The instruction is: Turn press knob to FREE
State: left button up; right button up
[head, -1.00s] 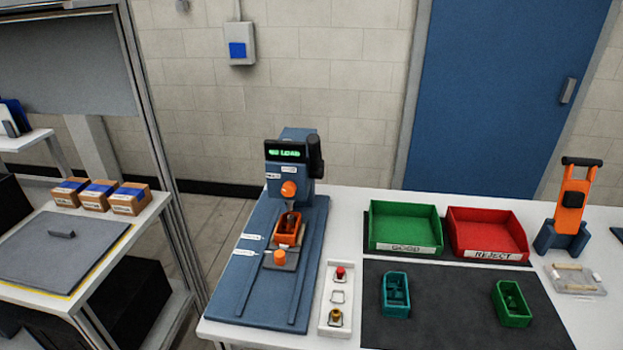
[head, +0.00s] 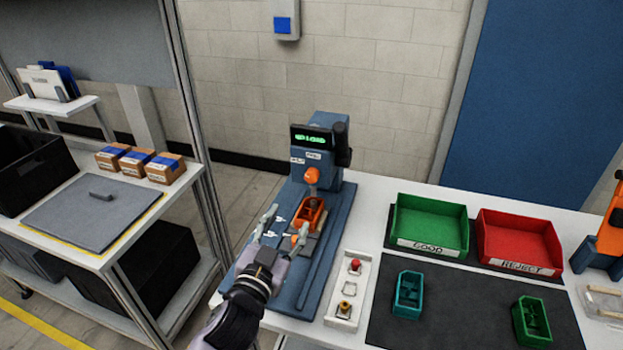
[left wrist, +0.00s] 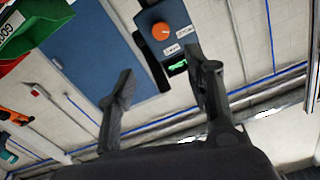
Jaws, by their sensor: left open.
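The press (head: 322,190) is a blue machine with a lit green display (head: 313,138). A round orange knob (head: 311,175) sits on the front of its head, below two small white labels. The knob also shows in the left wrist view (left wrist: 161,31), with labels beside it too small to read. My left gripper (head: 285,224) is open and empty, in front of and below the knob, over the slide of the press. In the left wrist view the knob lies beyond the spread fingers (left wrist: 163,68), apart from them. My right gripper is not in view.
An orange part (head: 310,216) sits on the press slide close to my left fingers. A button box (head: 346,290) stands right of the press. Green (head: 400,215) and red (head: 489,237) bins and a dark mat (head: 456,320) lie further right. A cart with boxes is at left.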

aim_at(311, 178)
pick_arm(q)
jog(key=p+x, duration=0.2)
jog(key=x, duration=1.2)
jog(key=shift+w+a, duration=0.1)
jog(key=shift+w, duration=0.15)
jog(key=shift+x, duration=0.8)
jog(key=shift+f, duration=0.1)
jog(key=shift+c, duration=0.4)
grip_shut()
